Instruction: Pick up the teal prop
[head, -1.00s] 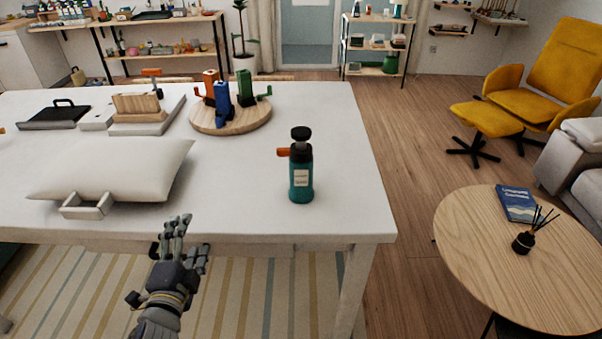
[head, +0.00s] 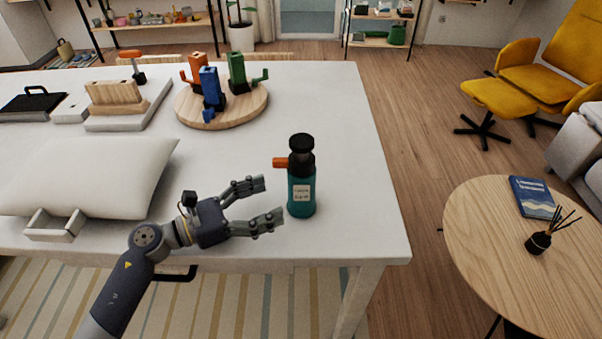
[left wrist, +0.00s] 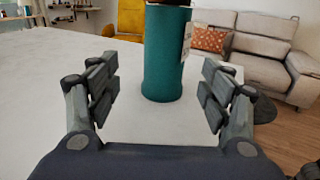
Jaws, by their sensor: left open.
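The teal prop (head: 301,194) is an upright teal bottle with a black top, an orange side nozzle and a pale label. It stands on the white table (head: 345,130) near its right front corner. My left gripper (head: 266,202) is open just left of the prop, with its fingers pointing at it and nothing between them. In the left wrist view, the prop (left wrist: 165,60) stands upright beyond the fingertips, centred in the gap, with its top cut off. My right gripper is not in view.
A white cushion (head: 95,170) and a small white open box (head: 55,226) lie left of my arm. A round wooden board (head: 245,108) with orange, blue and green items sits behind. The tabletop right of the prop is clear.

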